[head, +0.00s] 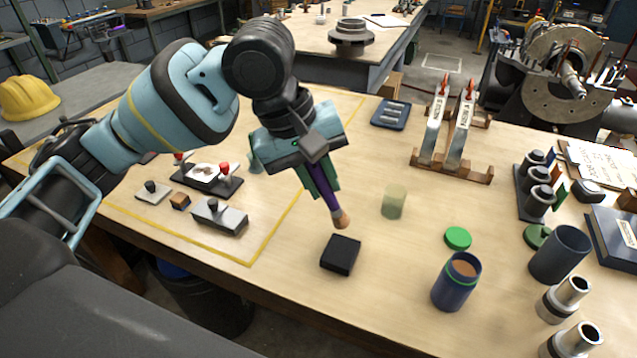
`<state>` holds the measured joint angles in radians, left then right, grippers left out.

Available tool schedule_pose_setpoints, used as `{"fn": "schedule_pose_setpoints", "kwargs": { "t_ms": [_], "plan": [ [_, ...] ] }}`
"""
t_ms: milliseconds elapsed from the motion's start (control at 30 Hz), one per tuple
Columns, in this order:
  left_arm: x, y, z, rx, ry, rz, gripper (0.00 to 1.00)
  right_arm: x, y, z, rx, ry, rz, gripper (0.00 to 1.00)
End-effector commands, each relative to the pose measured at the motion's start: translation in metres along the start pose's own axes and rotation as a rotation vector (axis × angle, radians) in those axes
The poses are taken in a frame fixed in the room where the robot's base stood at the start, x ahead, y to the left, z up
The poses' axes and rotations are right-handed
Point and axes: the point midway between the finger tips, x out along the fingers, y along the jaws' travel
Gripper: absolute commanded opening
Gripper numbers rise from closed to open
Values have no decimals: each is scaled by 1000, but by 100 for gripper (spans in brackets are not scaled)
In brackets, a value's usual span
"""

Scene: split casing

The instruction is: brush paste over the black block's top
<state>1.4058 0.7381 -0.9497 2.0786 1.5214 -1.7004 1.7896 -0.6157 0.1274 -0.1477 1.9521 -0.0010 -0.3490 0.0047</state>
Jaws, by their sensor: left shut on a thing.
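The black block (341,254) lies on the wooden table near its front edge. My left gripper (318,180) is shut on a brush with a purple handle (322,188). The brush points down and its tan tip (341,218) is just above and behind the block, apparently apart from it. An open dark blue jar (452,289) with a green rim and brown paste (465,268) inside stands to the right of the block. A green lid (458,238) lies behind the jar. My right gripper is not in view.
A translucent greenish cup (394,201) stands behind the block. A wooden rack (452,170) with two red-tipped tools stands further back. Dark cups (559,254) and metal sleeves (565,298) crowd the right. Clamps and small parts (220,215) sit inside the yellow outline at left.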

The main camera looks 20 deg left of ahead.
Motion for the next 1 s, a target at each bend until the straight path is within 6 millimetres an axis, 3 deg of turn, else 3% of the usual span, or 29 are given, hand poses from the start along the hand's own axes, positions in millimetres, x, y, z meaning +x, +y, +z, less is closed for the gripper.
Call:
{"fn": "schedule_pose_setpoints", "kwargs": {
  "t_ms": [367, 800, 1000],
  "plan": [
    [5, -2, 0, -2, 1, 1, 0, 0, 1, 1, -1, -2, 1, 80],
    [42, -15, -1, -2, 1, 2, 0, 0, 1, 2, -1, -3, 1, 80],
    [47, -17, -1, -1, 2, 2, 0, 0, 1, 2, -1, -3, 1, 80]
  ]
}}
